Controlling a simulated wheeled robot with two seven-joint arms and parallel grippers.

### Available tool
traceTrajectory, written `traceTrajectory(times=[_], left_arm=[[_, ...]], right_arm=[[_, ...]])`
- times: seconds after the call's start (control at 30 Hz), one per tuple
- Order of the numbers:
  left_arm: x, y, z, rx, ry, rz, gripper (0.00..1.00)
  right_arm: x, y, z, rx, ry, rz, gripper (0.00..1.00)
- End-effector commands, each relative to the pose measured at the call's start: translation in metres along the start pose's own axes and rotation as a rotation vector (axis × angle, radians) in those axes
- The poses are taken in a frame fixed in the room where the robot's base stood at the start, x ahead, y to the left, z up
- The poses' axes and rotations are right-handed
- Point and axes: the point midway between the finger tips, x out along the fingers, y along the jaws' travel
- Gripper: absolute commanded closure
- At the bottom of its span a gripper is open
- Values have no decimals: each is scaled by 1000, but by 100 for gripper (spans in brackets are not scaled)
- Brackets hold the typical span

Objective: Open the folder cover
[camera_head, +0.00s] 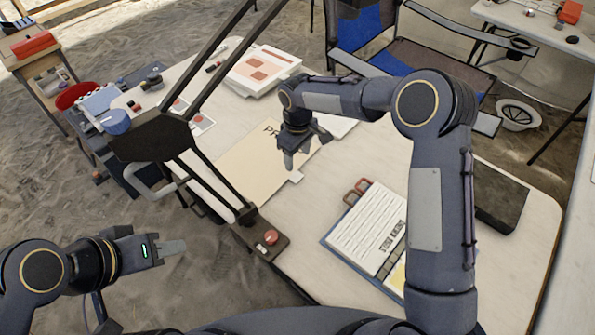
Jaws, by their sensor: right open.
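A beige folder (244,178) lies on the white table, with its cover lying flat. Dark lettering shows near its top, partly hidden by my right gripper. A small pale tab sticks out at its right edge. My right gripper (291,160) is open and points down over the right part of the folder; I cannot tell if its fingertips touch it. My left gripper (176,247) is off the table at the lower left, over the sandy floor and away from the folder. Its fingers are seen edge-on, and nothing shows in them.
A dark lamp arm with its head (152,137) crosses in front of the folder's left side. A blue clipboard (336,243) with a printed sheet lies nearer. A dark box (499,196) is at the right. Papers (262,70) lie at the back, near a blue chair (420,57).

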Motion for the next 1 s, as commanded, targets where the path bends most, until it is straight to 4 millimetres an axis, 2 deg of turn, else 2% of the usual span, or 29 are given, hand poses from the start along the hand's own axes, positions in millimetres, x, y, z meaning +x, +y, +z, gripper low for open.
traceTrajectory(times=[0.5,0.87,1.0], left_arm=[[-7,3,-3,0,0,0,64],[-7,3,-4,0,0,0,64],[-7,3,-4,0,0,0,64]], right_arm=[[71,-1,-1,-3,-3,-1,42],[78,0,-1,-2,-1,0,42],[78,0,-1,-2,-1,0,58]])
